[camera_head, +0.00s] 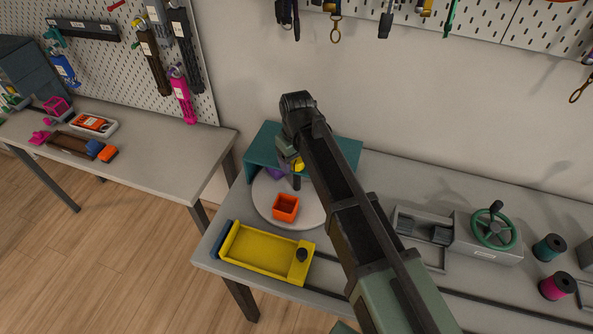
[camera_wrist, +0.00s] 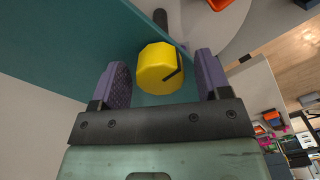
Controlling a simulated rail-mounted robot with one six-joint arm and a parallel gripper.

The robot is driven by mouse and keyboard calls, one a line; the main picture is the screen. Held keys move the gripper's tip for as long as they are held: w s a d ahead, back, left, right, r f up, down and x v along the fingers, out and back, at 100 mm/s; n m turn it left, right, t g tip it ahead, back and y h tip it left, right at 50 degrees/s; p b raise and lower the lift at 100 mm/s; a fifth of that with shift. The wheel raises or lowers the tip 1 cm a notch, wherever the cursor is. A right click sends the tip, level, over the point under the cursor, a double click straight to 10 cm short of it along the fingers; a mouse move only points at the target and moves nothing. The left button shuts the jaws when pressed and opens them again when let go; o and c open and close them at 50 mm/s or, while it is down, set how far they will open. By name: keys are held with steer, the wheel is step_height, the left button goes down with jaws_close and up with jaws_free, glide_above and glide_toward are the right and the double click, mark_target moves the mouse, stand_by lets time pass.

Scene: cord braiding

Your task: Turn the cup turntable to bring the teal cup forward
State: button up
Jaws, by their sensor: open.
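The cup turntable (camera_head: 262,205) is a pale round disc with a dark upright post (camera_head: 297,183), which also shows in the wrist view (camera_wrist: 160,18). A square orange cup (camera_head: 285,207) stands at its front. My gripper (camera_head: 287,169) is open at the back of the disc, beside a teal housing (camera_head: 262,141). In the wrist view, a yellow faceted piece (camera_wrist: 158,68) lies between my purple fingers (camera_wrist: 160,72); contact is unclear. It is partly visible in the head view (camera_head: 299,165). I cannot make out a teal cup; the housing and my arm hide the back of the disc.
A yellow tray (camera_head: 262,268) with a black knob sits in front of the turntable. A grey device with a green handwheel (camera_head: 494,229) and spools (camera_head: 549,248) stand to the right. A pegboard wall is behind. Another bench is at left.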

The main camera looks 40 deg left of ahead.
steer(key=shift+c, duration=0.3)
steer(key=c, duration=1.2)
